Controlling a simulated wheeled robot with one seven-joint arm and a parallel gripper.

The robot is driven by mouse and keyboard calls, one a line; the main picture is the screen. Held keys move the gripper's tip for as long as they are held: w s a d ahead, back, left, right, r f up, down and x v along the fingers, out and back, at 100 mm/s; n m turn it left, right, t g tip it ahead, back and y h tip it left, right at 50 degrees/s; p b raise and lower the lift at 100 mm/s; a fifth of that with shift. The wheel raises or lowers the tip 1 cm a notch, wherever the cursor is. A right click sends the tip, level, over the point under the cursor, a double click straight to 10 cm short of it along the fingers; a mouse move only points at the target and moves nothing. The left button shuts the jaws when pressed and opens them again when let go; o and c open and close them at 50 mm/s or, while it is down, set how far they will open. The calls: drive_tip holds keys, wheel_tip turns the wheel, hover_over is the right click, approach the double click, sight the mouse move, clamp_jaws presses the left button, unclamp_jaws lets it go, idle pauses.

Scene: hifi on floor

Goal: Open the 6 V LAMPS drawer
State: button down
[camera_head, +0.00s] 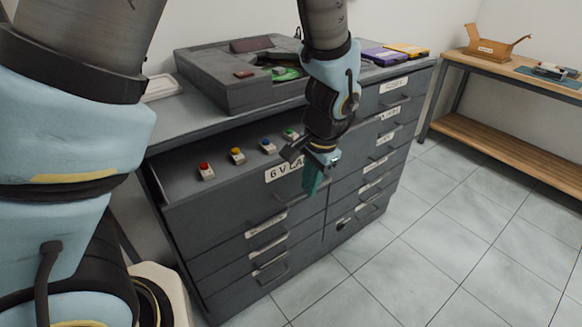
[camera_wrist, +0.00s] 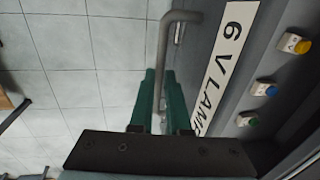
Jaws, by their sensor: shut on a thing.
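The 6 V LAMPS drawer is the upper left one of the grey cabinet. Its white label (camera_head: 284,171) is partly covered by my gripper in the head view, and most of it reads clearly in the wrist view (camera_wrist: 222,62). The grey bar handle (camera_wrist: 165,50) lies between the green fingers of my gripper (camera_wrist: 160,92). The gripper (camera_head: 313,180) is shut on this handle. The drawer seems to stand out from the cabinet, but the amount is hard to judge. Small lamps with red (camera_head: 206,171), yellow (camera_head: 237,155), blue (camera_head: 268,146) and green tops show behind its front.
A grey case (camera_head: 215,85) with a green item stands on the cabinet top, near purple and yellow boxes. More drawers are below and at the right. A wooden bench (camera_head: 500,115) stands at the far right. The tiled floor (camera_head: 450,230) in front is clear.

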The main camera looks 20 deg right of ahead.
drive_tip(key=s+d, duration=0.2)
drive_tip(key=s, duration=0.7)
drive_tip(key=shift+s, duration=0.4)
drive_tip(key=c, duration=0.9)
unclamp_jaws()
drive_tip(key=r, duration=0.3)
drive_tip(key=s+r+b, duration=0.1)
drive_tip(key=r, duration=0.3)
drive_tip(key=s+r, duration=0.1)
drive_tip(key=r, duration=0.2)
drive_tip(key=shift+d+r, duration=0.2)
drive_tip(key=shift+r, duration=0.15)
